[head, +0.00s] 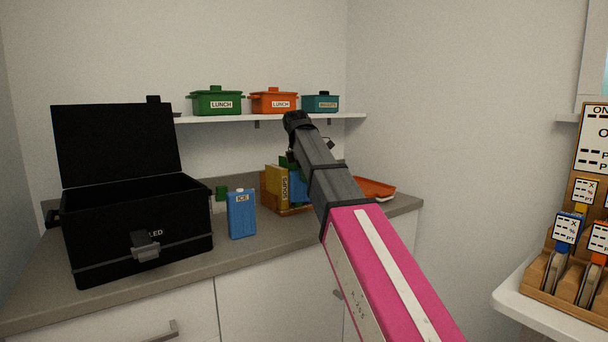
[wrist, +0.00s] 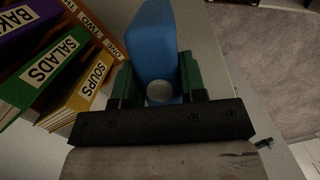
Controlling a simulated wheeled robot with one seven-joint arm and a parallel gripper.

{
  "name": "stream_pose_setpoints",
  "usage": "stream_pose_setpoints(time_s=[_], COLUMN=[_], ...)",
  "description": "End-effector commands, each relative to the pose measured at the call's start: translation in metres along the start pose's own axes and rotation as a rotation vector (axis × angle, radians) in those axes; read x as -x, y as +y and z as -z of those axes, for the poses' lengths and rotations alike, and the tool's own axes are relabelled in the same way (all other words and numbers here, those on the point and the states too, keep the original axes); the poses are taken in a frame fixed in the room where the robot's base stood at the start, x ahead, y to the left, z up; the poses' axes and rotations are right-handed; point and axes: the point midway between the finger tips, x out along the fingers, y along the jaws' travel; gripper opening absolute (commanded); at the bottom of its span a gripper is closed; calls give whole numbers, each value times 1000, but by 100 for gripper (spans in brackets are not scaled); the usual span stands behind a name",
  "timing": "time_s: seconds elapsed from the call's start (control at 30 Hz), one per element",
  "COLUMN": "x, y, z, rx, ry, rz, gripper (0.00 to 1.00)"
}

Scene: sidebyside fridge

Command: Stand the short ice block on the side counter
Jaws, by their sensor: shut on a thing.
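My gripper (wrist: 156,72) has green fingers shut on a blue ice block (wrist: 155,40) with a round white cap facing the wrist. In the head view my arm hides most of the gripper. A blue patch (head: 297,188) of the held block shows beside the recipe books, over the side counter (head: 260,248). I cannot tell whether its base touches the counter. Another blue block (head: 241,215), labelled ICE, stands upright on the counter right of the black cooler (head: 140,230).
The cooler's lid is open. Recipe books (head: 275,188) in a wooden holder stand close beside the held block; the SOUPS book (wrist: 85,90) is nearest in the wrist view. An orange tray (head: 376,188) lies to the right. A shelf (head: 230,119) with lidded pots hangs above.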

Motion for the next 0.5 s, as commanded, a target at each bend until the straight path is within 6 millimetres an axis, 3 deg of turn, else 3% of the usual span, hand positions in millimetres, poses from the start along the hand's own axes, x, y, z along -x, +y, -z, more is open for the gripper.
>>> stream_pose_setpoints(time_s=[0.27,0.5], x=[-3,-20], y=[0,-1], z=[0,2], rx=[-1,-1], ry=[0,0], rz=[0,1], gripper=[6,6])
